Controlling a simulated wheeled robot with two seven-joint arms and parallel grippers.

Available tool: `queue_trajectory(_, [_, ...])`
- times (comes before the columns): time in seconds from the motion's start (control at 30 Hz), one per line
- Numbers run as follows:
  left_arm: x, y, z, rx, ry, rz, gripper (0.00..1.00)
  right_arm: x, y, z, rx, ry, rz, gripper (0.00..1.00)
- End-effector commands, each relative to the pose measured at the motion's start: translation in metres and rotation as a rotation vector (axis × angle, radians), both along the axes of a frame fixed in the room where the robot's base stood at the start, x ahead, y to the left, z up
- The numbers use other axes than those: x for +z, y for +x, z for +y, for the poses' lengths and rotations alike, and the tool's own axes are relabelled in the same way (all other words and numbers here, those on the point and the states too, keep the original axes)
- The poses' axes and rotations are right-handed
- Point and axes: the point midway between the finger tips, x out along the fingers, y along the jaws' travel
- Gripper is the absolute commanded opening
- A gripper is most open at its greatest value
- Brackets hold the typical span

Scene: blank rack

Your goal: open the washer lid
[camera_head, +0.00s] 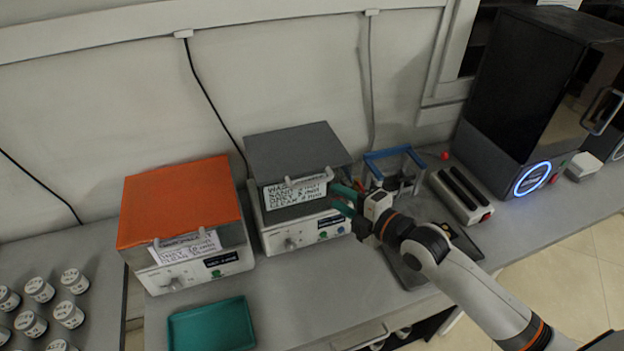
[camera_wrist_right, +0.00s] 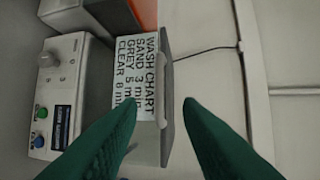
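The washer is a box with a grey lid (camera_head: 295,148), a pale bar handle (camera_head: 310,176) and a handwritten wash chart on its front. The lid looks down. The control panel (camera_head: 300,235) has a knob and green and blue buttons. My right gripper (camera_head: 345,198) is at the right front corner of the washer, beside the handle's right end. In the right wrist view, its two green fingers are apart, and the lid's edge and handle (camera_wrist_right: 161,90) lie between or beyond the tips. Contact cannot be told. My left gripper is out of view.
An orange-lidded box (camera_head: 180,200) stands left of the washer. A teal tray (camera_head: 212,326) lies in front, with several white-lidded cups (camera_head: 68,314) far left. A blue-topped frame (camera_head: 395,155), a dark two-bar rack (camera_head: 458,192) and a black machine (camera_head: 525,85) stand to the right.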

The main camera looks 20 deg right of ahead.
Motion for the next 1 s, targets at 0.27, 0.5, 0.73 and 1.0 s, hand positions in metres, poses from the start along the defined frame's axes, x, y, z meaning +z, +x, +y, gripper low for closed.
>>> queue_trajectory(0.27, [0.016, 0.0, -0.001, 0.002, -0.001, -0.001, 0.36, -0.007, 0.052, 0.024, -0.002, 0.005, 0.001, 0.32])
queue_trajectory(0.5, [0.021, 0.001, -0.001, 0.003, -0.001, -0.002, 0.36, -0.015, 0.078, 0.037, -0.001, 0.002, 0.002, 0.32])
queue_trajectory(0.73, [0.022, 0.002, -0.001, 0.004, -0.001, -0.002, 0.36, -0.017, 0.084, 0.039, 0.0, 0.001, 0.003, 0.32])
queue_trajectory(1.0, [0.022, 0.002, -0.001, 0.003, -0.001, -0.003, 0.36, -0.017, 0.083, 0.039, 0.0, 0.001, 0.003, 0.14])
